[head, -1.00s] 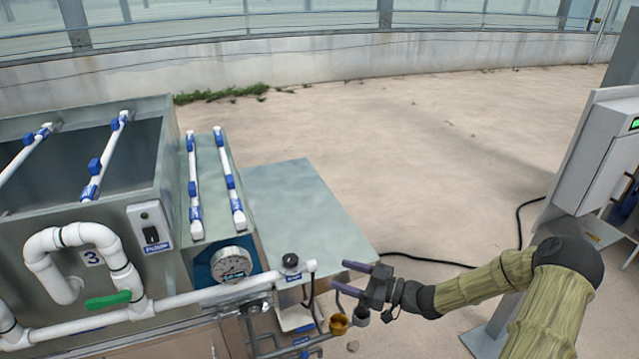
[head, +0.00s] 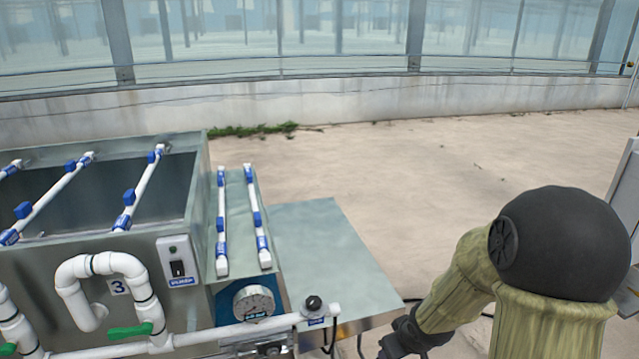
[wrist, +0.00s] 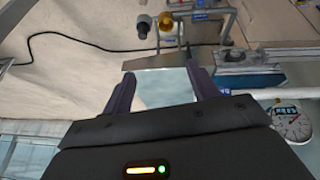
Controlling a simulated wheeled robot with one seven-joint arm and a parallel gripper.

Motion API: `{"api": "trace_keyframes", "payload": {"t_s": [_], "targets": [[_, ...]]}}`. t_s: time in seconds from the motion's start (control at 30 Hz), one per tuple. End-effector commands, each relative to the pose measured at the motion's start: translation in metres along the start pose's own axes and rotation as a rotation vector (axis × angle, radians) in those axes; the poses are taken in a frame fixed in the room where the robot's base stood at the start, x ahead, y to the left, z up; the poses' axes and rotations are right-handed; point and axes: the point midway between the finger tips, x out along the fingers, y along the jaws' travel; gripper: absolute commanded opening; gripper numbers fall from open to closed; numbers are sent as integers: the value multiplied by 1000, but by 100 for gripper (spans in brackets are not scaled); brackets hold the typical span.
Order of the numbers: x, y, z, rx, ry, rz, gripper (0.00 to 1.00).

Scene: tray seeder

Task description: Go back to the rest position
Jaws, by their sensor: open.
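My gripper (wrist: 160,66) shows in the wrist view with its two dark purple fingers spread apart. Nothing is held between them. A flat metal table surface (wrist: 170,88) lies behind the gap between the fingers. In the head view my folded arm fills the lower right, and its wrist end runs off the bottom edge, so the fingers are hidden there.
The seeder's metal tank (head: 205,200) stands at left, with white pipes and a gauge (head: 254,303). A bare metal side table (head: 335,255) adjoins it. A grey cabinet (head: 628,195) stands at right.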

Motion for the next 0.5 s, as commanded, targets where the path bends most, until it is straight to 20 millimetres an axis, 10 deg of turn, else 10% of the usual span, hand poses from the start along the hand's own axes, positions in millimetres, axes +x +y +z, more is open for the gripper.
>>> {"api": "trace_keyframes", "payload": {"t_s": [0.3,0.5], "targets": [[-83,-40,56,306,-181,36,59],[-97,-55,69,383,-218,8,59]]}}
